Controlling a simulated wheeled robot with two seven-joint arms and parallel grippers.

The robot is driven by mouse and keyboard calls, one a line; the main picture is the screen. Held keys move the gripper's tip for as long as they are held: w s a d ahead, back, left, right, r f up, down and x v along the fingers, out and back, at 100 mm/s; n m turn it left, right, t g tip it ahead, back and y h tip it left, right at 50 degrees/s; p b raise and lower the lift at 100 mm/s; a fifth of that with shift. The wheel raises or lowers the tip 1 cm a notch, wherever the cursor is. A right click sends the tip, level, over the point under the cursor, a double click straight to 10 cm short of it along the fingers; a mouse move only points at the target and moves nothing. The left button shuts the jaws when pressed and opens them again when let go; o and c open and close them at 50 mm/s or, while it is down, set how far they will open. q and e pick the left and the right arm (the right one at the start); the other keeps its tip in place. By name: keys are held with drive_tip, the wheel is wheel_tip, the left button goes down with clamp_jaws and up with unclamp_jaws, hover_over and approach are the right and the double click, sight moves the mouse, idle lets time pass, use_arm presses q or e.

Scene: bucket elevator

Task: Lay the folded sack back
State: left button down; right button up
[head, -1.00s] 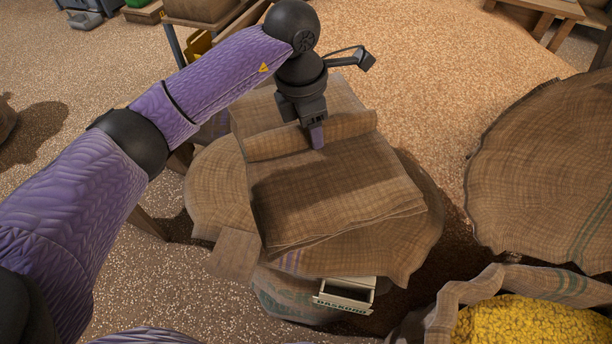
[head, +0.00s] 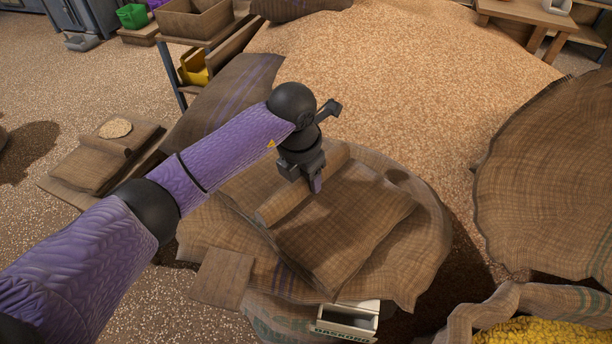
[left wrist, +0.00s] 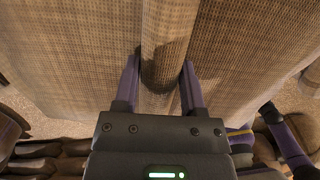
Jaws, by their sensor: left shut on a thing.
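The folded brown sack (head: 345,230) lies on top of a wide round burlap-covered surface (head: 425,235), with a rolled fold along its far left side. My left gripper (head: 316,186) reaches in from the left and points down at that fold. In the left wrist view its two fingers (left wrist: 160,90) stand on either side of the rolled fold (left wrist: 168,40), closed on it. Whether the sack's whole underside touches the surface below is hidden. My right gripper is not in view.
A small labelled box (head: 347,322) sits below the front rim. A sack of yellow grain (head: 540,338) is at the lower right, with a large burlap round (head: 550,190) above it. A grain heap (head: 410,80) fills the back. Another folded sack (head: 100,160) lies at left.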

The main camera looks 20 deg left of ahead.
use_arm(q)
drive_tip(key=shift+c, duration=0.8)
unclamp_jaws()
wheel_tip(320, 180, up, 12)
drive_tip(key=s+p, duration=0.1)
drive_tip(key=p, duration=0.5)
drive_tip(key=shift+s+a, duration=0.35)
drive_tip(key=shift+s, duration=0.05)
